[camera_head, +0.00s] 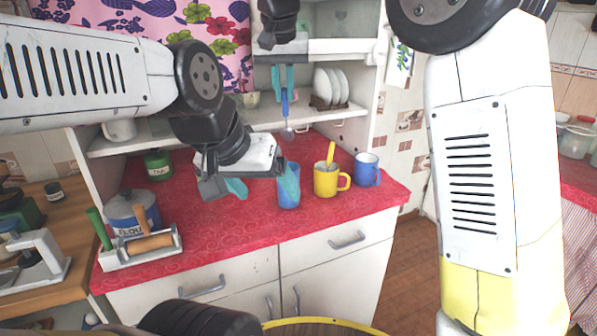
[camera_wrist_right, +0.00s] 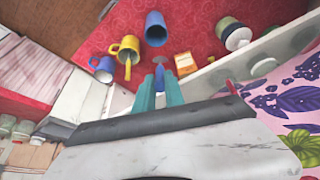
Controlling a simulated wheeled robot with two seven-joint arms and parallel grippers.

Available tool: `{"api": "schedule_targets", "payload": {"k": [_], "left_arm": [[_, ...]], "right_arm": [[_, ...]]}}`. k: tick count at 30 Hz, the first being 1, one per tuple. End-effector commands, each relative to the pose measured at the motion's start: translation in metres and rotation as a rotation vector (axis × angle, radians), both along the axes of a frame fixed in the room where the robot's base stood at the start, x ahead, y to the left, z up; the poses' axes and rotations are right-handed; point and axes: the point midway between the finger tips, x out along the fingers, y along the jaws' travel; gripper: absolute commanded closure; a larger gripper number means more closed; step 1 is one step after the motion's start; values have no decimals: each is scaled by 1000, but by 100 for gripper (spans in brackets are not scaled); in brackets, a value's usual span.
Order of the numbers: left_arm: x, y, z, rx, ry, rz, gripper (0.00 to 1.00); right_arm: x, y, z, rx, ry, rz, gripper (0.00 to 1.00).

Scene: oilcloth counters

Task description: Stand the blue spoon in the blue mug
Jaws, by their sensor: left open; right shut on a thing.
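The blue spoon (camera_head: 285,106) hangs upright, bowl down, between the teal fingers of my right gripper (camera_head: 284,84), above the counter. Its blue handle also shows between the fingers in the right wrist view (camera_wrist_right: 159,76). The blue mug (camera_head: 367,171) with a handle stands upright at the right of the counter, clear of both grippers; it also shows in the right wrist view (camera_wrist_right: 103,68). My left gripper (camera_head: 264,187) is open and low over the counter. One of its fingers overlaps a blue cup (camera_head: 289,200); I cannot tell whether they touch.
A yellow mug (camera_head: 325,183) holding a yellow spoon stands between the blue cup and blue mug. An orange box (camera_wrist_right: 186,63) stands near the shelf edge. Plates (camera_head: 328,87) stand on the shelf above. A flour pot (camera_head: 131,213) and rolling pin (camera_head: 150,244) are at left.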

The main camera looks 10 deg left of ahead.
Motion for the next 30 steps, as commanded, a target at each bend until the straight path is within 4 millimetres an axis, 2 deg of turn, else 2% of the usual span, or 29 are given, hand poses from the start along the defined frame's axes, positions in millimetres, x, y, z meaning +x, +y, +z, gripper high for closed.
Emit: {"api": "schedule_targets", "payload": {"k": [6,12,19,25,30], "left_arm": [[0,0,0,0,0,0,18],[0,0,0,0,0,0,18],[0,0,0,0,0,0,18],[0,0,0,0,0,0,18],[0,0,0,0,0,0,18]], "right_arm": [[-1,-2,-60,-5,3,0,100],[-1,-1,-103,-3,3,1,100],[-1,-1,-124,-2,2,1,100],[-1,-1,-154,-3,3,1,100],[-1,-1,-162,-1,0,1,100]]}}
